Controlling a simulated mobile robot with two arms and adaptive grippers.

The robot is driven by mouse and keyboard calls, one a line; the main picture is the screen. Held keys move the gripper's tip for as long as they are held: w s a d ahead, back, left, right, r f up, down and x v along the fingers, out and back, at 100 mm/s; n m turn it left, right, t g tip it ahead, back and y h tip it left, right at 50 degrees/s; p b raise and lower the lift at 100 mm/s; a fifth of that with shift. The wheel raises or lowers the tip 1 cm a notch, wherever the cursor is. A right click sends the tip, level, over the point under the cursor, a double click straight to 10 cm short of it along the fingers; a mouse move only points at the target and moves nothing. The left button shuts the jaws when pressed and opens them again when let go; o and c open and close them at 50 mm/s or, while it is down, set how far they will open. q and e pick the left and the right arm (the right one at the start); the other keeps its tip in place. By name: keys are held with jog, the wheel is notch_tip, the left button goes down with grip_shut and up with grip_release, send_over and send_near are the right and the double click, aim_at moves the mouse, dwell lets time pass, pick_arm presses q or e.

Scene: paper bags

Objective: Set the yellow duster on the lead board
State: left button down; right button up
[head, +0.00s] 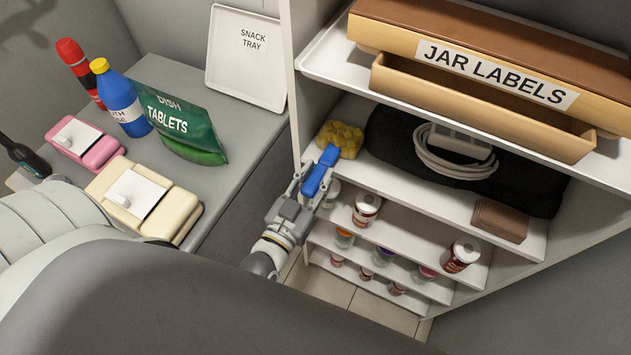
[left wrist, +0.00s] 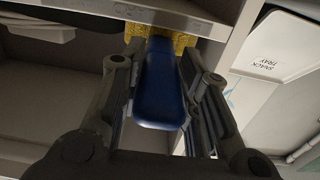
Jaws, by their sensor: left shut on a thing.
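The yellow duster has a fluffy yellow head (head: 341,138) and a blue handle (head: 320,171). My left gripper (head: 313,188) is shut on the blue handle in the head view. The left wrist view shows the handle (left wrist: 160,88) between the fingers, with the yellow head (left wrist: 160,35) beyond. The head is at the left end of the white shelf board (head: 400,182) that bears a black bag-like thing (head: 385,130) and a coiled white lead (head: 440,160). I cannot tell whether the head touches this board. My right gripper is not in view.
A shelf above holds a "JAR LABELS" box (head: 495,77). A brown wallet-like thing (head: 500,220) lies at the board's right. Several jars stand on lower shelves. A grey counter (head: 225,90) at left holds a blue bottle (head: 124,103), a green pouch (head: 180,122) and a snack tray (head: 245,65).

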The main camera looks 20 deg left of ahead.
pick_arm(q)
jog(key=c, duration=1.5)
grip_release()
jog(key=shift+f, duration=0.1)
jog(key=o, duration=0.4)
jog(key=shift+r, duration=0.2)
jog(key=s+b, duration=0.2)
jog(key=s, duration=1)
jog(key=shift+a, duration=0.2)
